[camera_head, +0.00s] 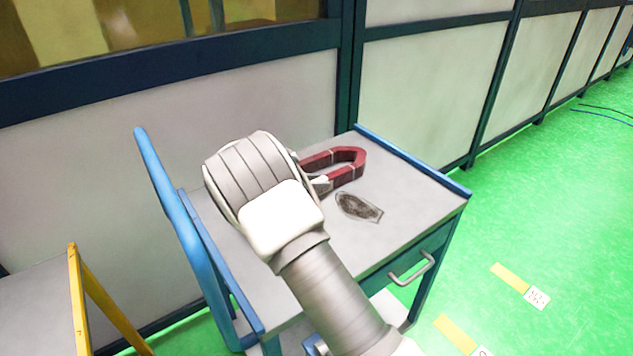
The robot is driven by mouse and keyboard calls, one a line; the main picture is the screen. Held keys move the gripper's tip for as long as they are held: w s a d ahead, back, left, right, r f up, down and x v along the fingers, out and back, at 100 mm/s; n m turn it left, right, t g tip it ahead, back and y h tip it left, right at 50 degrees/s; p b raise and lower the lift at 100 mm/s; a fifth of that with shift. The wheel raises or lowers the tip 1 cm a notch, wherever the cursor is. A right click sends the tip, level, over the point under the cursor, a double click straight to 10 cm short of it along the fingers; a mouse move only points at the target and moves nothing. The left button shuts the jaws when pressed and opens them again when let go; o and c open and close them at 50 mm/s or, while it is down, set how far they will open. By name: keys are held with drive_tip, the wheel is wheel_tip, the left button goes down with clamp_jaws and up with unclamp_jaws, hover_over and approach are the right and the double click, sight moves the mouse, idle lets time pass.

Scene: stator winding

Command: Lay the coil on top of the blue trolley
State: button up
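The coil (349,158) is a dark red U-shaped loop with lighter bands, over the back part of the blue trolley's grey top (420,196). Its rounded end points right, and its left ends are hidden behind my wrist. I cannot tell whether it rests on the top or hangs just above it. My gripper (321,184) is at the left end of the coil, over the trolley. Only a small part of it shows past my arm, so its fingers and any grip on the coil are hidden.
A dark oval patch (358,206) lies on the trolley top in front of the coil. The trolley has a blue handle rail (185,230) at left and raised blue edges. A yellow-framed table (78,300) stands at lower left. A panelled wall is behind; green floor is open at right.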

drive_tip(key=o, duration=0.5)
drive_tip(key=shift+c, duration=0.2)
drive_tip(key=shift+r, duration=0.1)
drive_tip(key=v, duration=0.7)
drive_tip(key=shift+s+a+r+p, duration=0.15)
drive_tip(key=shift+a+p, duration=0.1)
drive_tip(key=shift+p, duration=0.05)
drive_tip(key=s+d+r+n+g+y, duration=0.3)
drive_tip(key=s+d+r+g+y, duration=0.2)
drive_tip(key=s+d+r, duration=0.85)
drive_tip(key=s+d+r+n+t+y, duration=0.1)
drive_tip(key=s+n, duration=0.3)
drive_tip(key=s, duration=0.7)
drive_tip(key=s+d+r+n+t+y, duration=0.1)
drive_tip(key=s+d+n+t+y, duration=0.1)
drive_tip(key=s, duration=1)
drive_tip(key=shift+d+r+n+y, duration=0.35)
drive_tip(key=shift+d+n+y, duration=0.2)
drive_tip(key=shift+n+y, duration=0.55)
